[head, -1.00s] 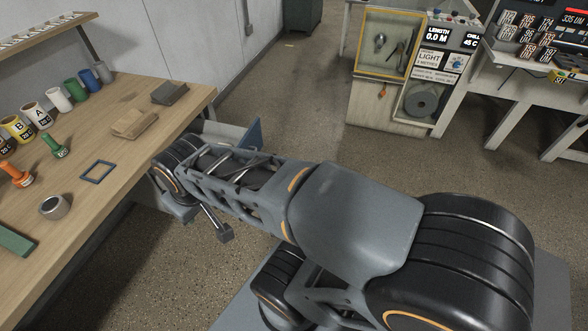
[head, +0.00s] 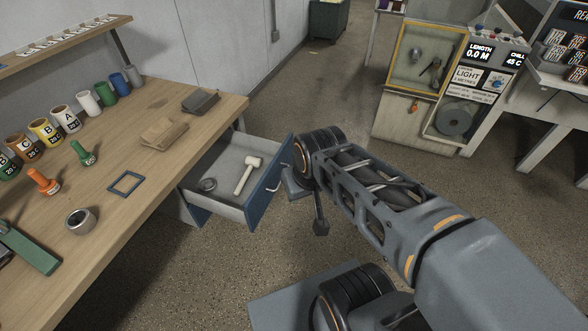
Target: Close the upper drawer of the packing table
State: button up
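The upper drawer (head: 232,210) of the packing table (head: 112,222) is pulled out from the table's right side. A mallet (head: 247,175) with a pale head and a small dark ring (head: 208,184) lie inside. My arm's wrist end is just right of the drawer front, close to the handle. My gripper is mostly hidden by the wrist; a grey part and a dark rod show below it. Whether it touches the front, and whether its fingers are open, I cannot tell.
Several cups, including a white cup (head: 88,103), line the back of the table. A brown folded pack (head: 165,135), a dark pack (head: 200,102) and a blue frame (head: 125,183) lie on top. Open floor lies right of the drawer. A machine cabinet (head: 405,122) stands at the back right.

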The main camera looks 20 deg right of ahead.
aim_at(224, 163)
jog(key=z, duration=0.2)
jog(key=i, duration=0.75)
jog(key=u, duration=0.25)
jog(key=k, duration=0.5)
jog(key=u, duration=1)
jog(key=i, duration=0.65)
jog(key=z, duration=1.3)
